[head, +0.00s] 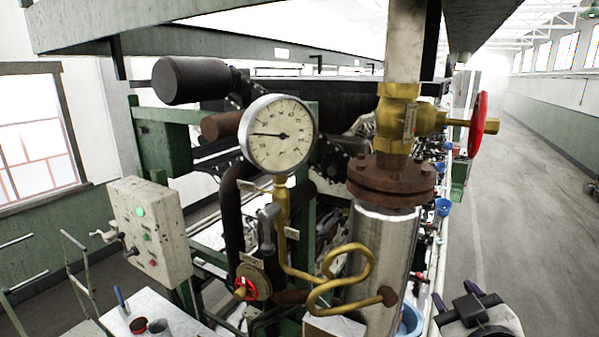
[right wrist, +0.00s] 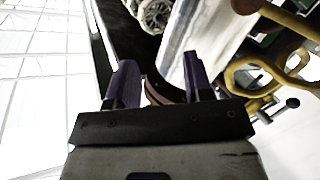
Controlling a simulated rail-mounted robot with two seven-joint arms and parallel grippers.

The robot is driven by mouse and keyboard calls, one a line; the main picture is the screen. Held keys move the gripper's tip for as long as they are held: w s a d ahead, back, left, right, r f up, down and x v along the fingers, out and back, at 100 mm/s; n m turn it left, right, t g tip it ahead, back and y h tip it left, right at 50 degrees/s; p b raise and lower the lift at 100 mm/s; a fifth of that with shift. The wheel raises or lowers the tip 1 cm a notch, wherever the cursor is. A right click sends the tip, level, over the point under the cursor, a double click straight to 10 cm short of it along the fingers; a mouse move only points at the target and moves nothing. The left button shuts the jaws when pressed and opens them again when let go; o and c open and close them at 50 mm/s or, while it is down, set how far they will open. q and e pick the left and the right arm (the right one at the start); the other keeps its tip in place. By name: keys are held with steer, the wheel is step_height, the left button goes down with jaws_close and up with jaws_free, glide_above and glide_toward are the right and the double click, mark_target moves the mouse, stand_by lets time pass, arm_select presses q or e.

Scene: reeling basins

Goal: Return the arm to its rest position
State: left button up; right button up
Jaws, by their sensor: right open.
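My right gripper (head: 456,296) shows at the lower right of the head view, just right of the shiny metal column (head: 377,255) and in front of the aisle floor. In the right wrist view, its two dark fingers (right wrist: 160,78) stand apart with nothing held between them. The metal column (right wrist: 190,45) and a brass coiled pipe (right wrist: 262,75) show beyond the fingertips in that view. I cannot tell the exact gap between the gripper and the column. My left gripper is in neither view.
A pressure gauge (head: 279,134), a brass valve with a red handwheel (head: 478,124) and a coiled brass pipe (head: 343,277) stand close ahead. A control box (head: 150,230) is at left. A blue basin (head: 410,320) is near the column's foot. The aisle (head: 535,200) at right is clear.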

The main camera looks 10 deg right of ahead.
steer(key=s+a+f+g+y, duration=0.1)
steer(key=s+a+f+g, duration=0.1)
steer(key=s+f, duration=0.5)
steer(key=s+a+f+g+y+p, duration=0.1)
steer(key=s+a+f+g, duration=0.15)
steer(key=f, duration=0.85)
steer(key=s+a+f+g+y, duration=0.1)
steer(key=s+f+g, duration=0.25)
steer(key=f, duration=0.55)
steer(key=s+a+f+g, duration=0.1)
steer(key=s+f+g, duration=0.1)
steer(key=s+f, duration=0.4)
steer(key=s+a+f+m+g, duration=0.1)
steer(key=s+f+g, duration=0.1)
steer(key=s+f, duration=0.4)
steer(key=shift+s+y+p, duration=0.3)
steer(key=shift+s, duration=2.25)
steer(key=shift+f, duration=0.1)
stand_by(0.4)
steer(key=shift+d, duration=0.1)
stand_by(0.4)
